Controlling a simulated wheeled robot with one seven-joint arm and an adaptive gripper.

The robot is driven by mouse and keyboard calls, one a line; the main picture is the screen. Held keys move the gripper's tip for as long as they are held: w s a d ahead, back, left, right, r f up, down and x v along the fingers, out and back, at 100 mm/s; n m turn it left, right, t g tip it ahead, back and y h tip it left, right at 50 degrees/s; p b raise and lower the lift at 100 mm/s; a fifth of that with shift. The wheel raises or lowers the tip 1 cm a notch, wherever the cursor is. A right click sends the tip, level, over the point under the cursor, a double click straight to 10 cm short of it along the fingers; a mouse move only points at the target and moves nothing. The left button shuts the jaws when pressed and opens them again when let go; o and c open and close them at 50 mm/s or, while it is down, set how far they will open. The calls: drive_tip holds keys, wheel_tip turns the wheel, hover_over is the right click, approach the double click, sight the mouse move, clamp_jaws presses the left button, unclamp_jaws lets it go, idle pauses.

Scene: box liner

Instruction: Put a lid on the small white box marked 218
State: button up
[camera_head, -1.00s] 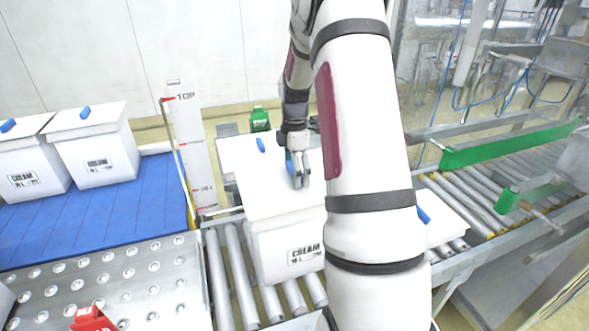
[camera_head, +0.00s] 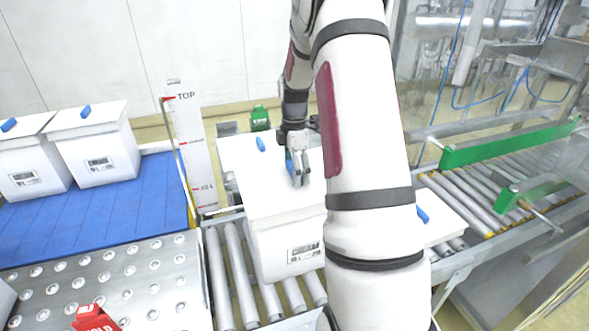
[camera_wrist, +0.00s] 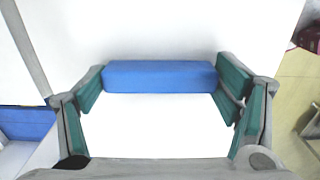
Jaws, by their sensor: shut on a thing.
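A white box (camera_head: 288,255) with a dark printed label stands on the rollers below my gripper; I cannot read 218 on it. A flat white lid (camera_head: 268,195) lies over the box top; I cannot tell if it is fully seated. My gripper (camera_head: 298,180) is on the lid's blue handle. In the wrist view the blue handle (camera_wrist: 160,76) sits between the green-padded fingers, with the white lid (camera_wrist: 155,125) around it. My arm hides the lid's right side.
Another white lidded top (camera_head: 235,150) with a blue handle (camera_head: 260,144) is just behind. A white lid with a blue handle (camera_head: 422,214) is at the right. Two lidded white boxes (camera_head: 97,150) stand on the blue belt (camera_head: 100,215). A level gauge (camera_head: 193,150) stands left of the box.

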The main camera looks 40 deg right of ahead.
idle(0.9)
drive_tip(key=o, duration=1.2)
drive_tip(key=shift+r+p, duration=1.9)
drive_tip(key=shift+r, duration=2.65)
